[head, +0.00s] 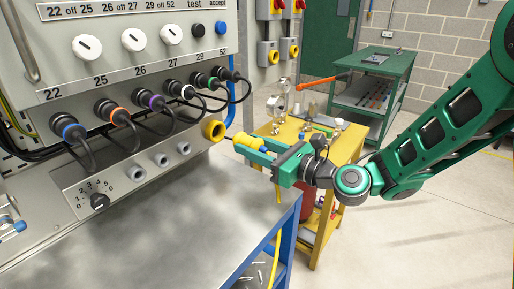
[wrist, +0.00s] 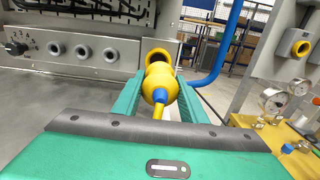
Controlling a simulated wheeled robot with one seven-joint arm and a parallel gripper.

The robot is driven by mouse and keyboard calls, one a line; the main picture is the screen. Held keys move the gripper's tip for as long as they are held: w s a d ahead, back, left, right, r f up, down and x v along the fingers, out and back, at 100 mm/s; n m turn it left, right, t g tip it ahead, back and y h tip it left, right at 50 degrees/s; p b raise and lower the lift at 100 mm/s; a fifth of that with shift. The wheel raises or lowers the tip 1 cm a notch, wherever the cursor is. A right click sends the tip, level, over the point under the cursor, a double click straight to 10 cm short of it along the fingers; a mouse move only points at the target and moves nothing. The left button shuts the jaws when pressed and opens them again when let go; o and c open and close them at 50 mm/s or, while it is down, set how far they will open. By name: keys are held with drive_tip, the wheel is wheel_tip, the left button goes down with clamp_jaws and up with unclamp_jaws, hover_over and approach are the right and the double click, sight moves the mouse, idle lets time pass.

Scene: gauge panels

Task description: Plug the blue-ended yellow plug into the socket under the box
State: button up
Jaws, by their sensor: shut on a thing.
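The yellow plug (head: 248,142) is held between the fingers of my gripper (head: 262,152), with its nose toward the panel. It also shows in the wrist view (wrist: 160,78), with its blue end (wrist: 160,96) toward me and a yellow cable behind it. The yellow round socket (head: 213,130) is at the right end of the lower panel of the box (head: 130,185). In the head view a short gap shows between plug and socket. In the wrist view the socket (wrist: 158,53) is straight beyond the plug, its lower part hidden. The yellow cable hangs below my gripper.
Several black plugs with coloured rings sit in the upper panel (head: 120,60), their cables looping down. Grey sockets (head: 161,160) line the lower panel. A metal bench top (head: 190,210) lies below. A yellow table (head: 340,155) with fittings stands behind my gripper.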

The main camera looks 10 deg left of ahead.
sight(237, 140)
drive_tip(key=shift+x, duration=2.05)
drive_tip(key=shift+a+r, duration=0.1)
drive_tip(key=shift+a, duration=0.35)
drive_tip(key=shift+x, duration=1)
idle(1.1)
drive_tip(key=o, duration=1.2)
drive_tip(key=shift+o, duration=0.2)
